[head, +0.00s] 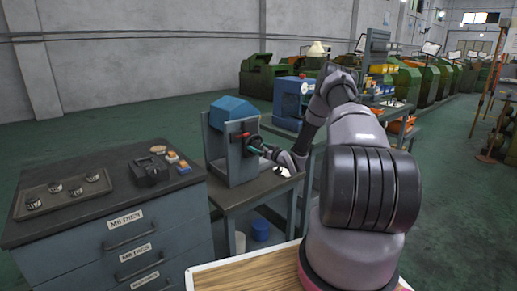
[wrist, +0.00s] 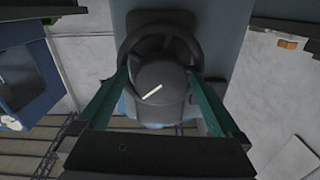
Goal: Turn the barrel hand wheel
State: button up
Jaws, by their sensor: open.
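The barrel hand wheel (wrist: 190,38) is a dark round wheel with a thick hub, seen large in the wrist view. The hub has a white line mark (wrist: 152,90) slanting up to the right. My gripper (wrist: 158,80) is open, its two green fingers on either side of the hub and close to the wheel's rim. I cannot tell whether they touch it. In the head view my gripper (head: 257,149) reaches the front of the grey machine with a blue top (head: 234,108). The wheel is mostly hidden there by the gripper.
A red handle (head: 241,135) sticks out of the machine near my gripper. At left, a drawer cabinet (head: 110,235) carries a tray (head: 62,192) of round dies and a black block (head: 150,170). A blue machine (head: 289,100) stands behind my arm. Green floor lies open at back left.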

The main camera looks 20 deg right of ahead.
jog(key=shift+a, duration=0.1)
jog(key=c, duration=1.3)
jog(key=shift+n, duration=0.4)
jog(key=n, duration=0.4)
jog(key=shift+n, duration=2.5)
jog(key=o, duration=1.3)
